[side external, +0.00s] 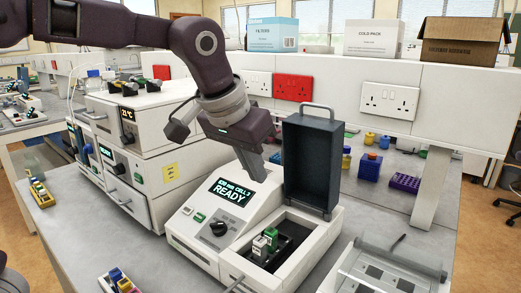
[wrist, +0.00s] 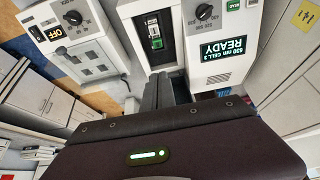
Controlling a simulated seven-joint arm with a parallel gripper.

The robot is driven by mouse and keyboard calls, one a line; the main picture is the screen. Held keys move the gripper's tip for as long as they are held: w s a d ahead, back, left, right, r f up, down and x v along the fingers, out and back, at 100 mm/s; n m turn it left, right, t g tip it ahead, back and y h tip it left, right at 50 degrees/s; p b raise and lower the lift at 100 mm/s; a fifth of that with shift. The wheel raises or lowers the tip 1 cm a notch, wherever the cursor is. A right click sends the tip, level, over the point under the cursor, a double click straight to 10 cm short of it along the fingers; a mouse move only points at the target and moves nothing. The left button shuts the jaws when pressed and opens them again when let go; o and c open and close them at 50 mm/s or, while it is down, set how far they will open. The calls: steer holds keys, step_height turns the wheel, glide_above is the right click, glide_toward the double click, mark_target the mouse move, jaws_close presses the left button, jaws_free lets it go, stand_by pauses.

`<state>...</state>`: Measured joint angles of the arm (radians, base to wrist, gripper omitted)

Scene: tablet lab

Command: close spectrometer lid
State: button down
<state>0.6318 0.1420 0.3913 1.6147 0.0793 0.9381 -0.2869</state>
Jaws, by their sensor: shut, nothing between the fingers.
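The white spectrometer (side external: 205,232) stands on the bench with its display reading READY. Its dark grey lid (side external: 312,165) stands upright and open at the back of the sample compartment, with a handle (side external: 317,107) along its top edge. Cells with white and green tops (side external: 268,240) sit in the open compartment; they also show in the wrist view (wrist: 155,38). My gripper (side external: 257,176) is shut and empty, above the spectrometer's housing and to the left of the lid, apart from it. In the wrist view my gripper's fingers (wrist: 164,90) point toward the compartment.
Stacked white instruments (side external: 140,140) stand close on the left. Blue bottles (side external: 370,166) and a purple rack (side external: 405,183) sit behind, right of the lid.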

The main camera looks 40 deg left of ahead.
steer(key=w+r, duration=0.7)
steer(key=r, duration=0.2)
steer(key=shift+w, duration=0.15)
steer(key=c, duration=2)
jaws_free()
steer(key=shift+r, duration=0.2)
steer(key=shift+o, duration=1)
steer(key=w+d+r+n+t+h, duration=0.1)
steer(key=w+d+t+h, duration=0.2)
steer(key=d, duration=0.9)
steer(key=w+h, duration=0.2)
steer(key=w, duration=0.1)
steer(key=shift+w+d+r+t, duration=0.15)
steer(key=shift+w+d+t, duration=0.1)
steer(key=shift+d+t, duration=0.1)
steer(key=w+d+r+n+t+h, duration=0.1)
steer(key=w+d+r+n+t, duration=0.1)
steer(key=w+d+n, duration=0.15)
steer(key=n+t+y, duration=0.5)
steer(key=n+y, duration=0.7)
steer(key=n, duration=0.5)
glide_toward(318, 107)
steer(key=w, duration=0.4)
steer(key=shift+g+y, duration=0.25)
steer(key=shift+y, duration=0.05)
steer(key=x, duration=0.3)
steer(key=a+x, duration=0.1)
steer(key=x, duration=0.3)
steer(key=shift+s, duration=0.3)
jaws_close()
